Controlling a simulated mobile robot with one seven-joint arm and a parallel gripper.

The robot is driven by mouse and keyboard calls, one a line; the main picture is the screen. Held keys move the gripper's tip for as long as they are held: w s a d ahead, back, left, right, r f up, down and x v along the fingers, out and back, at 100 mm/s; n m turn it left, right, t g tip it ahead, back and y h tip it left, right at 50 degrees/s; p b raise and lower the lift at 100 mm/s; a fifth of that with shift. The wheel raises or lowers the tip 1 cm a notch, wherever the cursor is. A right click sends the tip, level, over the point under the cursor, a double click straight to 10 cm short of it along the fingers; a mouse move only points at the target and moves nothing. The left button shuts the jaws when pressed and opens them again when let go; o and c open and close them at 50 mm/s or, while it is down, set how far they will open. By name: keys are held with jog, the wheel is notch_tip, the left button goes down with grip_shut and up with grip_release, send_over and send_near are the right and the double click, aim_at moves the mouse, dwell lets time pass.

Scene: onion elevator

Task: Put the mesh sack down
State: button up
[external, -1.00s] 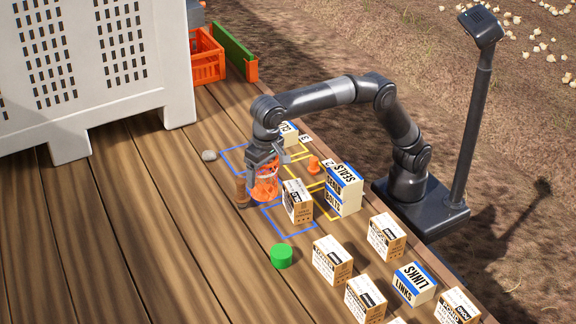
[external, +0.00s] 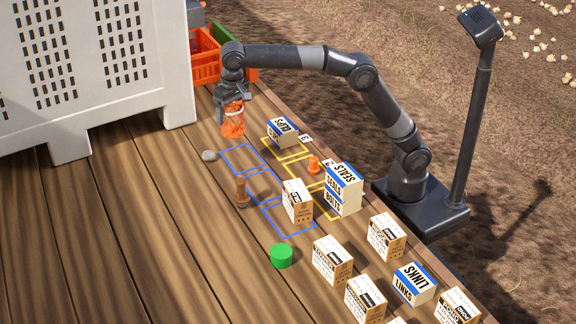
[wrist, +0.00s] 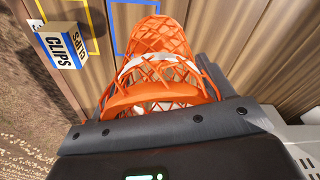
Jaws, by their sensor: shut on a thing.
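The orange mesh sack (external: 232,120) hangs from my gripper (external: 233,94) near the back of the wooden deck. My gripper is shut on the sack's upper part. In the wrist view the sack (wrist: 158,50) stretches away from the fingers, with a pale band around it. Its lower end seems to be above the planks, but the exact gap cannot be told. Blue outlined squares (external: 247,158) are marked on the deck to the right of and in front of the sack.
A CLIPS box (external: 283,132) stands right of the sack. A grey stone (external: 209,155) and a brown wooden peg (external: 242,191) stand nearer. A big white crate (external: 165,60) is at left, an orange crate (external: 206,62) behind. Open planks lie front left.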

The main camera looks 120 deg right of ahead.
jog(key=s+d, duration=0.3)
jog(key=d, duration=0.5)
notch_tip(320, 180, down, 5)
jog(key=a, duration=0.1)
jog(key=shift+w+a+f, duration=1.3)
jog(key=shift+w+f, duration=0.1)
jog(key=shift+f, duration=0.45)
jog(key=shift+w+a+f, duration=1.35)
jog(key=shift+f, duration=0.45)
jog(key=shift+w+a+f, duration=1.3)
jog(key=shift+w+f, duration=0.1)
jog(key=shift+f, duration=0.45)
jog(key=shift+f, duration=0.2)
jog(key=o, duration=1)
jog(key=shift+r, duration=0.1)
